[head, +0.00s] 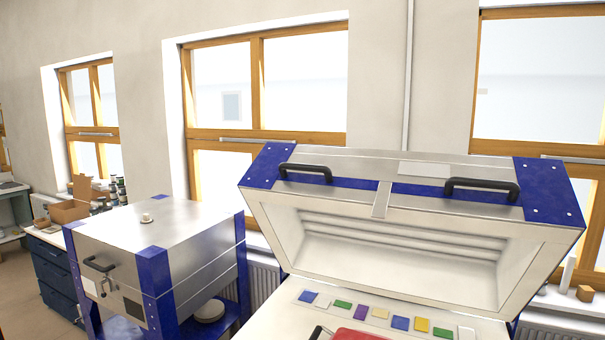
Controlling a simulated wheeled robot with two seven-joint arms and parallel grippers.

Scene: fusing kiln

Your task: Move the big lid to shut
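The big lid (415,170) of the kiln is raised and tilted back, with its pale ribbed inside facing me. It has blue corner plates and two black handles, a left one (305,172) and a right one (482,187), on its upper front face. Below it is the kiln's pale base (283,322), cut off by the bottom of the head view. A row of small coloured glass pieces (400,323) lies on it, with part of a red item (355,334) in front. Neither of my grippers is in view.
A smaller metal kiln (160,245) with blue corners stands to the left, its lid shut and a small knob on top. A cardboard box (70,208) and jars sit on a blue drawer cabinet (52,268) at far left. Windows and a wall are behind.

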